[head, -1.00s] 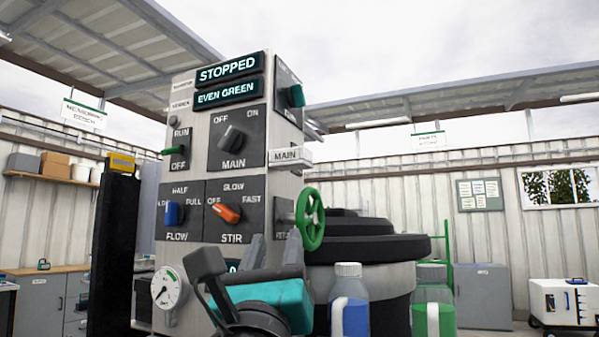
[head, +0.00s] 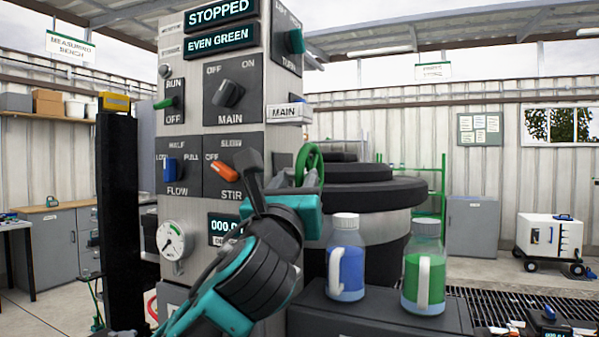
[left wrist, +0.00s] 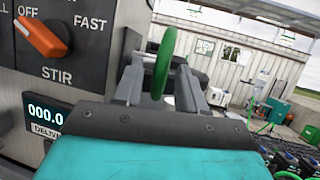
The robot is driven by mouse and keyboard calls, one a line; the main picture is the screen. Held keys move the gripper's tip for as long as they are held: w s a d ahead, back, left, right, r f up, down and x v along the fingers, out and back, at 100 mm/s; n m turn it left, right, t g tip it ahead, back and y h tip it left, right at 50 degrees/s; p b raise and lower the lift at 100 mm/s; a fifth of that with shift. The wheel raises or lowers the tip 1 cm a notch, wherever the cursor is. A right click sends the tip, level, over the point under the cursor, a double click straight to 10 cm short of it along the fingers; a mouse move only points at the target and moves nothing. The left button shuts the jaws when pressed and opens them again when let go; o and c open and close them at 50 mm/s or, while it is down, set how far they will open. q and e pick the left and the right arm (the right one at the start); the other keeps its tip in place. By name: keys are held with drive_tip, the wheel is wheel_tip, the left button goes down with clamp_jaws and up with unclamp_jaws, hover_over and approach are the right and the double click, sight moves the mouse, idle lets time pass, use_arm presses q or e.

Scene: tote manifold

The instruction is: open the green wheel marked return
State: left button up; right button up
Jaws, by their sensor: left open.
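The green wheel (head: 309,160) stands edge-on at the right side of the grey control column (head: 205,130). Its lower part is hidden behind my left gripper (head: 297,177) in the head view. In the left wrist view, the wheel's green rim (left wrist: 164,62) lies between the two spread fingers of the left gripper (left wrist: 157,88). The fingers are open, and I cannot tell whether either one touches the rim. The wheel's label is not readable now. My right gripper is out of view.
A blue bottle (head: 345,262) and a green bottle (head: 423,270) stand on a dark ledge (head: 380,312) right of my left arm. A large black-lidded vessel (head: 375,190) is behind the wheel. An orange STIR knob (head: 221,168) and a white MAIN tag (head: 289,112) are close by.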

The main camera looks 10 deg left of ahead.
use_arm(q)
drive_tip(key=shift+x, duration=1.35)
clamp_jaws()
